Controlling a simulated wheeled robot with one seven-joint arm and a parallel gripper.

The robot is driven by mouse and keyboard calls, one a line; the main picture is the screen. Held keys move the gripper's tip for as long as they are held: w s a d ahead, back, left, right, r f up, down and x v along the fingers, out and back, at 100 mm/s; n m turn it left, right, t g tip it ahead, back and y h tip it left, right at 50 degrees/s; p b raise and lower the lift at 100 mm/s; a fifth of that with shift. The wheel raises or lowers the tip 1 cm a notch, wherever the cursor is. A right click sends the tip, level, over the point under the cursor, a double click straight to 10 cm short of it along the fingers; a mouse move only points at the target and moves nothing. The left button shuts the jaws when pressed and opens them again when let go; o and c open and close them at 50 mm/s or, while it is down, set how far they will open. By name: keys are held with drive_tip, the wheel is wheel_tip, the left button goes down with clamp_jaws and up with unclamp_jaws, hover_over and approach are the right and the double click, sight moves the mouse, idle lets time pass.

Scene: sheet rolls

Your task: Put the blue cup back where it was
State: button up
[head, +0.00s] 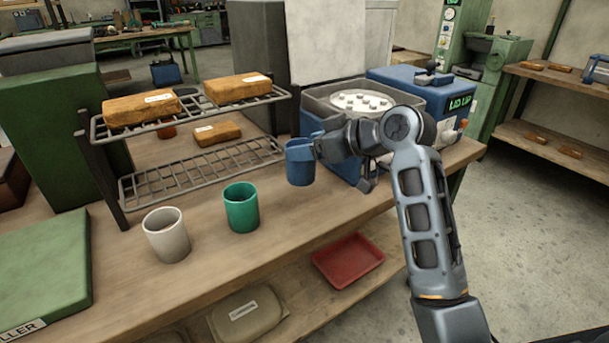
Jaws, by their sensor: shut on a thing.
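The blue cup (300,165) is upright near the right part of the wooden bench. My gripper (313,147) is shut on its upper right side. I cannot tell whether the cup's base touches the bench or hangs just above it. A green cup (241,208) stands upright on the bench to the left of the blue cup. A white cup (166,236) stands further left, nearer the front edge.
A two-level wire rack (190,172) with brown blocks stands behind the cups. A blue machine (420,93) with an open grey basin is behind my gripper. A green box (45,275) lies at left. A red tray (348,261) is on the lower shelf.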

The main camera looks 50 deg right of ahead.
sight(313, 168)
drive_tip(key=shift+f, duration=2.8)
drive_tip(key=shift+f+b, duration=0.1)
drive_tip(key=shift+b, duration=0.2)
drive_tip(key=o, duration=1.1)
drive_tip(key=shift+c, duration=0.2)
drive_tip(key=shift+s+r, duration=0.2)
drive_tip(key=shift+r, duration=0.05)
drive_tip(key=v, duration=1.1)
drive_tip(key=shift+s, duration=0.25)
